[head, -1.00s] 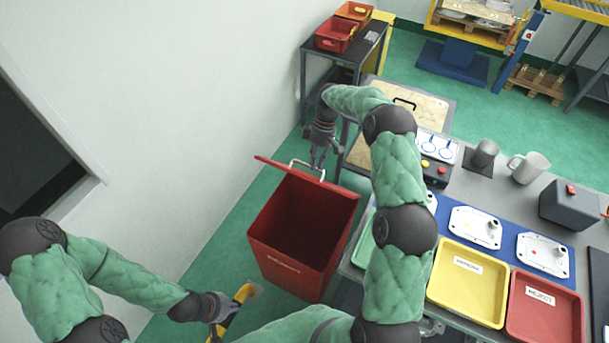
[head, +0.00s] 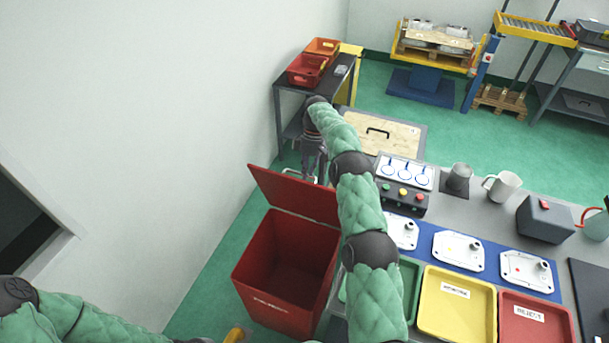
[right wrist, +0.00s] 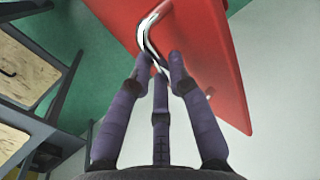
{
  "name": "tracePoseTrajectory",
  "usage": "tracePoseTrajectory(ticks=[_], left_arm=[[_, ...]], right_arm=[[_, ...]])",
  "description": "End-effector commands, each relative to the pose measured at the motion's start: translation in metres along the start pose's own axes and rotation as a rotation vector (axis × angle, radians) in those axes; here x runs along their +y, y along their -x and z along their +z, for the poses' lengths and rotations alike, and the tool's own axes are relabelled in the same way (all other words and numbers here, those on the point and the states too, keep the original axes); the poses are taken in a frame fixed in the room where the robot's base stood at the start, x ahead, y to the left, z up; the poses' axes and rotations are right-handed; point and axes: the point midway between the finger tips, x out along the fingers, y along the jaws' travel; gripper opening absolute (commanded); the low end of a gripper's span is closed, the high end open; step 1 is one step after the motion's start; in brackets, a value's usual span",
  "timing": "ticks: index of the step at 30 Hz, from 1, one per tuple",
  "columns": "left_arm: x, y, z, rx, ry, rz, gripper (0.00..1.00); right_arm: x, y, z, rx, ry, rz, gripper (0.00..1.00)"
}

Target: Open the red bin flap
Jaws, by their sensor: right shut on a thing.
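The red bin (head: 287,300) stands on the floor left of the workbench, its dark inside showing from above. Its red flap (head: 293,193) is raised at the far side of the opening, with its broad face towards the head camera. In the right wrist view the flap (right wrist: 205,55) carries a silver bar handle (right wrist: 147,38). My right gripper (head: 317,172) is behind the flap's top edge. Its purple fingers (right wrist: 160,62) are shut on the handle; the flap partly hides them in the head view.
The workbench with a yellow tray (head: 428,318), a red tray (head: 508,328) and a button box (head: 403,197) is close right of the bin. A dark side table (head: 290,85) with orange-red bins stands behind. The white wall is left; green floor lies between.

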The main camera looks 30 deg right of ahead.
Motion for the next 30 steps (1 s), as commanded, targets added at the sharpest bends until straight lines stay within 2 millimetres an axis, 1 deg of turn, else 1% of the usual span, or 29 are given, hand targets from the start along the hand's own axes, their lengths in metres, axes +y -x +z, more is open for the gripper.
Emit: tracePoseTrajectory(ticks=[1, 8, 22, 23, 24, 25, 30], left_arm=[[-0.0003, -0.0007, 0.0, 0.0, 0.0, 0.0, 0.0], [-0.0001, -0.0002, 0.0, 0.0, 0.0, 0.0, 0.0], [0.0, -0.0001, 0.0, 0.0, 0.0, 0.0, 0.0], [0.0, -0.0001, 0.0, 0.0, 0.0, 0.0, 0.0], [-0.0001, 0.0, 0.0, 0.0, 0.0, 0.0, 0.0], [-0.0001, 0.0, 0.0, 0.0, 0.0, 0.0, 0.0], [0.0002, 0.0004, -0.0001, 0.0, 0.0, 0.0, 0.0]], right_arm=[[0.0047, -0.0182, 0.0043, -0.019, -0.004, -0.015, 0.0], [0.0093, -0.0156, 0.0045, -0.02, -0.004, -0.017, 0.0], [0.0099, -0.0156, 0.0048, -0.021, -0.004, -0.019, 0.0], [0.0099, -0.0156, 0.0048, -0.021, -0.004, -0.019, 0.24], [0.0097, -0.0153, 0.0045, -0.02, -0.004, -0.019, 0.36], [0.0095, -0.0145, 0.0042, -0.019, -0.004, -0.019, 0.43], [0.0087, -0.0094, 0.0026, -0.014, -0.002, -0.014, 0.43]])
